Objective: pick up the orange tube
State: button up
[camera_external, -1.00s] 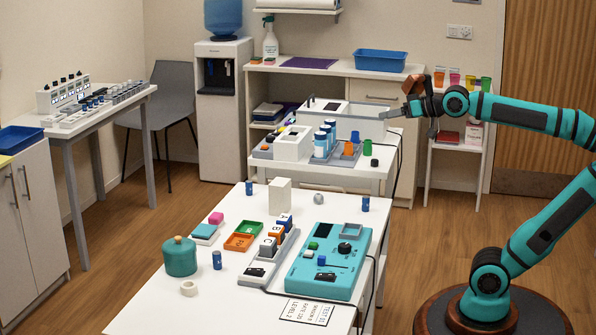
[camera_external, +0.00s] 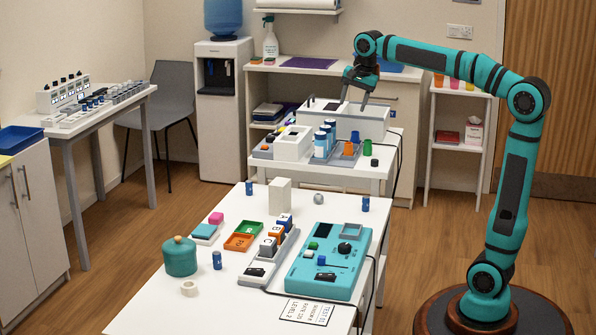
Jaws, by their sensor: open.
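A small orange tube (camera_external: 348,147) stands upright in a grey tray (camera_external: 338,158) on the back table. My gripper (camera_external: 354,106) points down above the back of that table, over the white box-shaped device (camera_external: 313,117). Its two fingers are spread apart with nothing between them. The fingertips are higher in the picture than the orange tube and apart from it.
A blue tube (camera_external: 355,136), a green tube (camera_external: 367,147) and blue-and-white bottles (camera_external: 321,146) stand close by the orange tube. A black cable (camera_external: 401,155) hangs at the table's right edge. The front table (camera_external: 160,300) holds a teal device (camera_external: 322,275) and other items.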

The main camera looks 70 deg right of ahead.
jog(key=w+d+m+g+y, duration=0.1)
jog(key=w+d+m+g, duration=0.1)
jog(key=d+m+g, duration=0.3)
jog(key=n+t, duration=0.1)
jog(key=t, duration=0.1)
send_near(349, 145)
jog(key=f, duration=0.2)
jog(key=d+f, duration=0.1)
jog(key=f, duration=0.2)
jog(key=shift+d+f, duration=0.1)
jog(key=shift+f, duration=0.05)
jog(key=shift+w+d+f, duration=0.1)
jog(key=shift+f, duration=1.2)
jog(key=shift+w+d+f, duration=0.1)
jog(key=shift+f, duration=1.25)
jog(key=c, duration=1)
jog(key=shift+c, duration=0.2)
jog(key=shift+r, duration=0.1)
